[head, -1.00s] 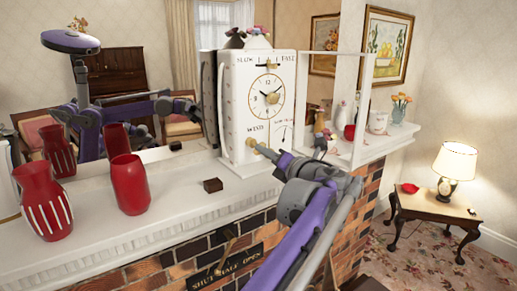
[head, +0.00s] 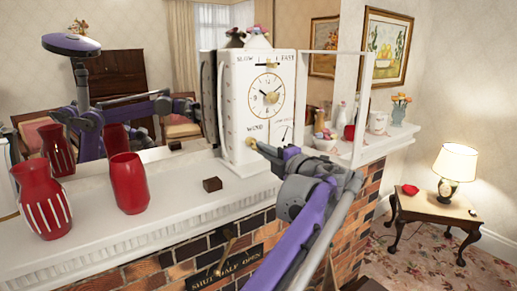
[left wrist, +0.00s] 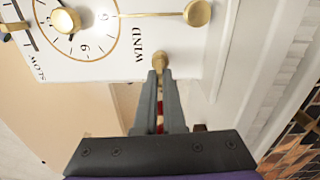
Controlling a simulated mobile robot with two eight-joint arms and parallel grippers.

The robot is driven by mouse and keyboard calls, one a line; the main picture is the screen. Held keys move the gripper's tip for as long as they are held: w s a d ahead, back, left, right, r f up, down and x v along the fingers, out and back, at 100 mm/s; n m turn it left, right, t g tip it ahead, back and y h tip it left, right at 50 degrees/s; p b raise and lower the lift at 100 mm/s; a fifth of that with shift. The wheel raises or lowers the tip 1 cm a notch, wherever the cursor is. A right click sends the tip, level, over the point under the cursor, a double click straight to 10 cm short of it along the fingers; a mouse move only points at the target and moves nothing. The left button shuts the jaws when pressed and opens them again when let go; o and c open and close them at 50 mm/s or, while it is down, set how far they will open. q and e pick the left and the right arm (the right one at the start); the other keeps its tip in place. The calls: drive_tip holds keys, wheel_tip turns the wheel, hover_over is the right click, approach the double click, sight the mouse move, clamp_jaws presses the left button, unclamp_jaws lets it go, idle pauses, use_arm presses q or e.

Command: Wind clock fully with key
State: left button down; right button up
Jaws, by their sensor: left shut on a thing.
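The white mantel clock (head: 262,85) stands upright on the mantel, with a round gold-ringed dial and the word WIND below it. The gold key (left wrist: 160,62) sticks out of the clock face by WIND; its knob also shows in the head view (head: 252,142). My left gripper (left wrist: 160,76) is shut on the key's outer end, in front of the clock's lower face. The fingertips hide part of the key.
A small dark box (head: 212,184) and red vases (head: 129,183) stand on the mantel (head: 175,205) left of the clock. A mirror behind reflects the room and my body. A lamp table (head: 430,203) stands at right.

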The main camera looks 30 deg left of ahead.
use_arm(q)
drive_tip(key=c, duration=0.9)
unclamp_jaws()
drive_tip(key=shift+w+a, duration=0.1)
drive_tip(key=shift+a, duration=0.15)
drive_tip(key=shift+d, duration=0.15)
drive_tip(key=o, duration=0.5)
drive_tip(key=shift+c, duration=0.2)
drive_tip(key=v, duration=0.7)
drive_tip(key=shift+c, duration=0.2)
